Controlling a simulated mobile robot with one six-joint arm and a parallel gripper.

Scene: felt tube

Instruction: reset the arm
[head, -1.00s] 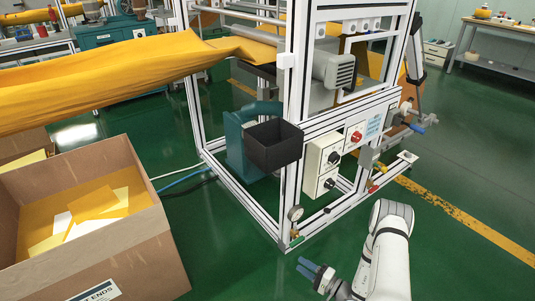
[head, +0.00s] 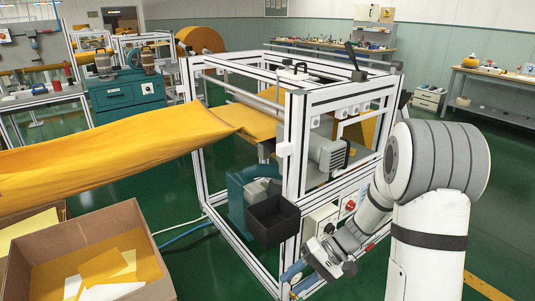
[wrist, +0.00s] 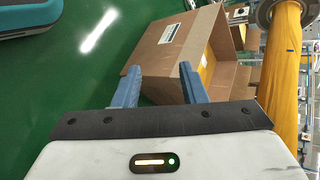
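My arm rises at the right of the head view and folds over, with its forearm reaching down and left. My gripper (head: 289,281) is low in front of the white-framed machine (head: 292,150), partly cut off near the bottom edge. In the wrist view my gripper (wrist: 159,68) shows two blue fingers spread apart with nothing between them. Beyond them, the cardboard box (wrist: 172,48) lies at a distance, apart from the fingers.
The cardboard box (head: 150,247) with yellow and white sheets stands at lower left. Orange felt (head: 90,145) stretches into the machine. A black bin (head: 272,219) hangs on its frame. Workbenches (head: 497,84) line the back.

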